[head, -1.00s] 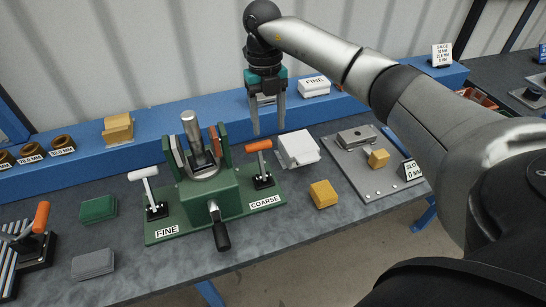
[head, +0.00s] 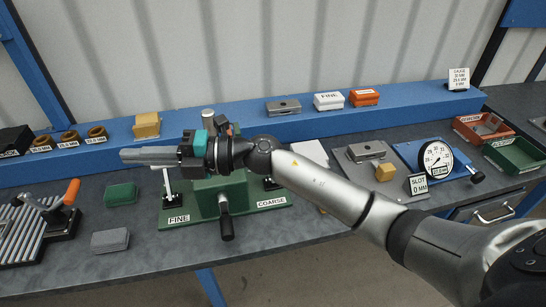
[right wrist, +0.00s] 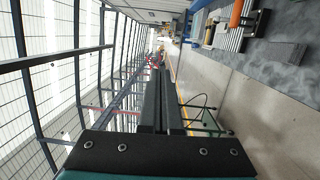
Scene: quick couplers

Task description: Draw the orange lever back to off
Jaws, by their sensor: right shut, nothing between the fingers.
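An orange lever (head: 72,191) stands tilted on a dark base beside a grey grooved plate (head: 22,232) at the far left of the bench. In the right wrist view the orange lever (right wrist: 237,13) shows at the top, right of the fingers. My right gripper (head: 124,155) is shut and empty, its fingers pointing left. In the head view it is up and to the right of the lever, apart from it. The right wrist view shows its two fingers (right wrist: 160,75) close together. My left gripper is not in view.
A green fixture (head: 179,217) labelled FINE and COARSE stands below my right arm, which partly hides it. A green block (head: 121,194) and a grey block (head: 110,240) lie between it and the grooved plate. A blue ledge (head: 240,117) runs along the back.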

